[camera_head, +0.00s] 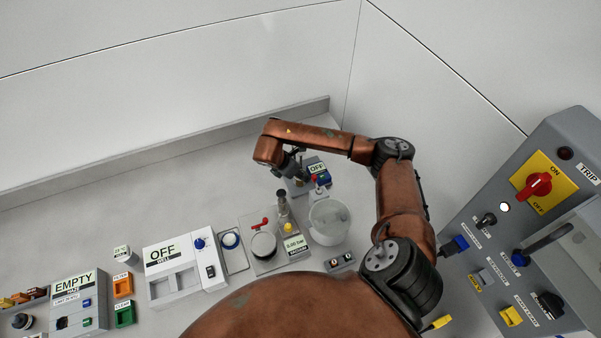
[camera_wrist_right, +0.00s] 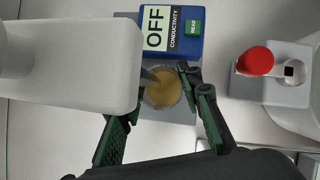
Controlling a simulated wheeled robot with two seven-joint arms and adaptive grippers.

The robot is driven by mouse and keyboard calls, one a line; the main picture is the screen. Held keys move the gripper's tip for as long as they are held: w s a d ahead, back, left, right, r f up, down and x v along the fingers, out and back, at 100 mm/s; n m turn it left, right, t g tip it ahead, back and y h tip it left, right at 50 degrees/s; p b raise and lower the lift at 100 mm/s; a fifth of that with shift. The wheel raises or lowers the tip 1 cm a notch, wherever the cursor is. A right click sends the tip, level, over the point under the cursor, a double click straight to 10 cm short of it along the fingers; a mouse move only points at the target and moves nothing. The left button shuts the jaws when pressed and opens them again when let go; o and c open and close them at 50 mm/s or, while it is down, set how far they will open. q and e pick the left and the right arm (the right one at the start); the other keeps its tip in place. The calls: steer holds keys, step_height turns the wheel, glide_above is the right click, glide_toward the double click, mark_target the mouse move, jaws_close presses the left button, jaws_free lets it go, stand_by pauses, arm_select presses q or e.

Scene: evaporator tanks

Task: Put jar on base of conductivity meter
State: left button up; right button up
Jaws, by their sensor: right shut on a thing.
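The conductivity meter (camera_wrist_right: 174,32) is a blue box with an OFF label in the right wrist view, and it also shows in the head view (camera_head: 317,168). Its grey base (camera_wrist_right: 150,112) lies in front of the label. The jar (camera_wrist_right: 163,92), round and clear with amber contents, is over this base. I cannot tell whether its bottom touches the base. A thin grey rod, perhaps the probe, reaches over the jar from the left. My right gripper (camera_head: 294,170) is shut on the jar, with one finger on each side. My left gripper is out of view.
A large pale block (camera_wrist_right: 75,65) fills the left of the wrist view, close to the jar. A red knob (camera_wrist_right: 255,61) stands on a grey unit to the right. In the head view, a white bucket (camera_head: 329,222) and a vacuum unit (camera_head: 295,246) are close by.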

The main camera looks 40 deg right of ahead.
steer(key=o, duration=1.3)
steer(key=v, duration=1.2)
steer(key=shift+d, duration=0.1)
